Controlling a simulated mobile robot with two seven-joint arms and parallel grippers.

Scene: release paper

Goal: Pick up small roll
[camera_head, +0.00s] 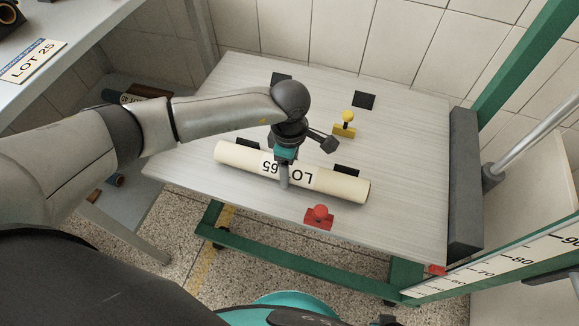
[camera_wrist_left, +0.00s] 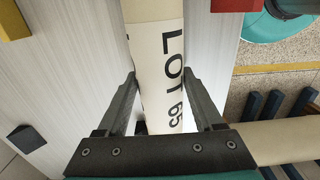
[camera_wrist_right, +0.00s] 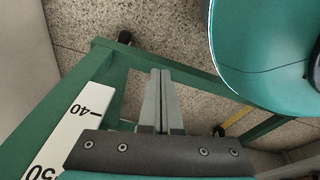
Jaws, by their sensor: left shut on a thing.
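The small roll (camera_head: 338,184), cream with a white "LOT 65" label, lies at a slant across the front part of the pale table in the head view. My left gripper (camera_head: 284,184) comes down over the middle of the roll and is shut on it. In the left wrist view the roll (camera_wrist_left: 155,40) runs between the two fingers (camera_wrist_left: 161,80), one along each side. I cannot tell whether the roll is raised off the table. My right gripper (camera_wrist_right: 162,72) is shut and empty, with its fingers together above the floor in the right wrist view.
The table (camera_head: 405,140) holds black blocks (camera_head: 364,99), a yellow-knobbed piece (camera_head: 344,123) and a red-knobbed piece (camera_head: 319,216). A dark grey block (camera_head: 464,185) borders its right edge. A shelf with a "LOT 25" sign (camera_head: 32,61) stands at left. A green frame (camera_wrist_right: 55,110) is near my right gripper.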

